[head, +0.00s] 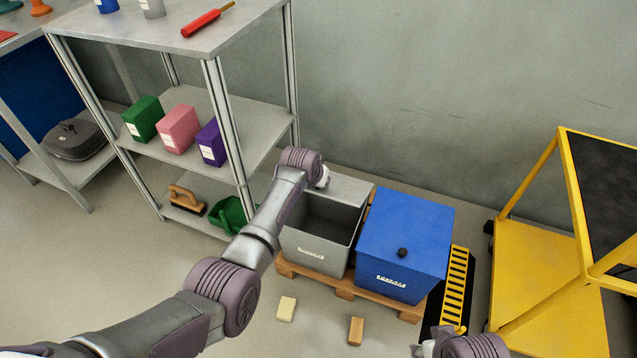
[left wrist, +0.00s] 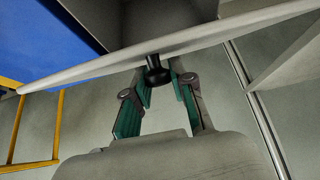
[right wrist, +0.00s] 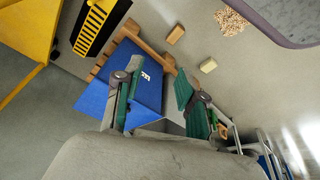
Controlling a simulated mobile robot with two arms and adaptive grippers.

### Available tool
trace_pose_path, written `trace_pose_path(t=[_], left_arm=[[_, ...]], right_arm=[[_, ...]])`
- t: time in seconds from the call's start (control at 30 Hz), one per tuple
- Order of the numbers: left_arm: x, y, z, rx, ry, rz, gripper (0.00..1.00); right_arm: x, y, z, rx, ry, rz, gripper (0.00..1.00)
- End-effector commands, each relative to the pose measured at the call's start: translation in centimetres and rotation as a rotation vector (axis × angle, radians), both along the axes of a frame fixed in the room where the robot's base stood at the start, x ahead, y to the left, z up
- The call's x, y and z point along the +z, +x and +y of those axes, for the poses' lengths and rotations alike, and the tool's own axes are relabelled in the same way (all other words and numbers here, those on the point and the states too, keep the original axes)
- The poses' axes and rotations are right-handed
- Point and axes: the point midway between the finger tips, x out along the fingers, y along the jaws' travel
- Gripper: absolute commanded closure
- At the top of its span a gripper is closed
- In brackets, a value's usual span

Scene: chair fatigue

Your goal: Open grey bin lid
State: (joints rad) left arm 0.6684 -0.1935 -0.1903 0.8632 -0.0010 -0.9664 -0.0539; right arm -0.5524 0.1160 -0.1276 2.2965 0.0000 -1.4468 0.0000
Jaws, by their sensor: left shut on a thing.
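The grey bin (head: 316,252) stands on a wooden pallet with its dark inside showing. Its grey lid (head: 350,189) is raised at the back of the bin. My left gripper (head: 323,178) is at the lid, partly hidden by my arm. In the left wrist view, the lid (left wrist: 100,66) shows nearly edge-on, and the left gripper (left wrist: 160,88) is shut on its black knob (left wrist: 156,72). My right gripper (right wrist: 157,98) is open and empty, its fingers wide apart above the blue bin; only part of it shows at the bottom of the head view.
The blue bin (head: 405,235), lid closed, stands right beside the grey bin on the pallet (head: 345,292). Two small blocks (head: 286,309) lie on the floor in front. A shelf rack (head: 215,95) stands left, a yellow cart (head: 550,300) right. The wall is close behind the bins.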

Motion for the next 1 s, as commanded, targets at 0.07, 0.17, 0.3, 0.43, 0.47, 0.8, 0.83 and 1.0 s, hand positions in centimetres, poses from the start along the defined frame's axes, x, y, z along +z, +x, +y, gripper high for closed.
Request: trace_pose_path(t=[0.07,0.17,0.3,0.43,0.47,0.8,0.83,1.0], left_arm=[[0.44,0.32,-0.06,0.001,0.004,0.009,1.0],[0.6,0.49,-0.13,0.001,0.007,0.02,1.0],[0.62,0.55,-0.16,0.0,0.009,0.027,1.0],[0.61,0.55,-0.16,0.0,0.009,0.028,1.0],[0.61,0.55,-0.16,0.0,0.009,0.028,1.0],[0.59,0.54,-0.15,0.0,0.009,0.028,0.5],[0.59,0.54,-0.15,0.0,0.009,0.028,0.5],[0.56,0.51,-0.15,0.0,0.009,0.029,0.5]], right_arm=[[-0.36,0.1,0.04,0.0,0.001,0.001,0.6],[-0.76,0.12,0.04,0.0,0.0,0.004,0.6],[-0.96,0.17,0.05,0.001,0.0,0.005,0.6],[-0.99,0.18,0.05,0.001,0.0,0.004,0.6],[-0.99,0.18,0.05,0.001,0.0,0.004,0.6],[-0.98,0.16,0.03,0.0,-0.001,0.005,0.6],[-0.97,0.16,0.03,0.0,-0.001,0.005,0.6],[-0.97,0.16,0.03,0.0,0.0,0.005,0.6]])
